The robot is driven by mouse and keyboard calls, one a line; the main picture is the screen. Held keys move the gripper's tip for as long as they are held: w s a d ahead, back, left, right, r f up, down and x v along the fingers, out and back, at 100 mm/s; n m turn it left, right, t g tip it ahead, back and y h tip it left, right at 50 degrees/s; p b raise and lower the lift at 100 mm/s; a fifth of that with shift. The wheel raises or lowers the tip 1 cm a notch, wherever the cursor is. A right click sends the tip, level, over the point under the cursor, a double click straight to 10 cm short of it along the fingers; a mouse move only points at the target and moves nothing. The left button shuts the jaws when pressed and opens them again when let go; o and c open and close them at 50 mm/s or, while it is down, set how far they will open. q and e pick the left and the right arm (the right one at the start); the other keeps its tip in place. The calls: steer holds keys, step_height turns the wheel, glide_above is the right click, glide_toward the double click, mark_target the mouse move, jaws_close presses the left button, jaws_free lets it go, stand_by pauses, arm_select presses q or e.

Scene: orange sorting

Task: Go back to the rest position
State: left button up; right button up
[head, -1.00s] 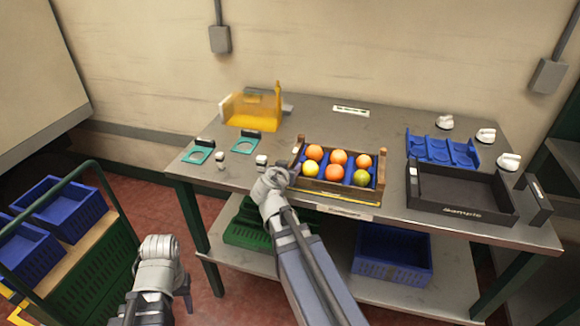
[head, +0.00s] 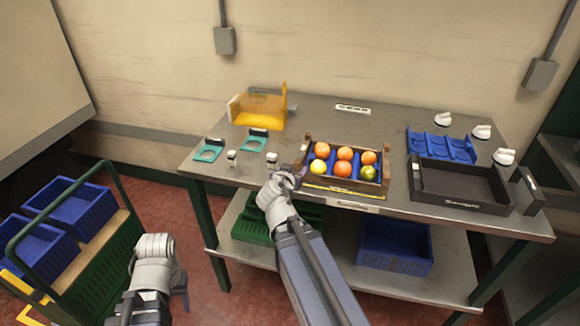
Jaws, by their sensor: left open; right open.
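My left gripper (head: 182,298) hangs at the lower left, in front of the table and clear of it. It points away from the camera and only a little of its fingers shows. My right gripper (head: 290,174) is at the table's front edge, just left of the wooden crate (head: 345,190). Its jaws are partly hidden by its own wrist. The crate holds several oranges (head: 345,153), a yellow fruit (head: 318,167) and a greenish-yellow fruit (head: 367,173). No fruit shows in either gripper.
The grey table (head: 300,120) carries a yellow holder (head: 262,107), teal rings (head: 208,150), a blue tray (head: 441,148), a black tray (head: 462,205) and white knobs (head: 481,131). A cart with blue crates (head: 82,208) stands left. A blue bin (head: 395,262) sits on the lower shelf.

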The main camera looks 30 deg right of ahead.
steer(key=shift+s+a+r, duration=0.15)
steer(key=shift+s+r, duration=0.05)
steer(key=shift+s, duration=0.05)
steer(key=shift+w+f, duration=0.1)
steer(key=shift+f, duration=0.05)
steer(key=s+a+f+n+g+y+p, duration=0.1)
steer(key=s+a+f+n+g+y, duration=0.1)
steer(key=a, duration=0.8)
steer(key=s+a+f+n+g+y+p, duration=0.1)
steer(key=s+a+f+n+g+y, duration=0.2)
steer(key=s+a+n, duration=0.3)
steer(key=s+a+f+n+g+y+p, duration=0.2)
steer(key=s+a, duration=0.7)
steer(key=a, duration=0.5)
step_height(320, 180, down, 2)
steer(key=n+g+y, duration=0.1)
steer(key=n+g, duration=0.1)
steer(key=g, duration=0.1)
steer(key=shift+a+n, duration=0.3)
steer(key=shift+a, duration=0.05)
steer(key=shift+s, duration=0.1)
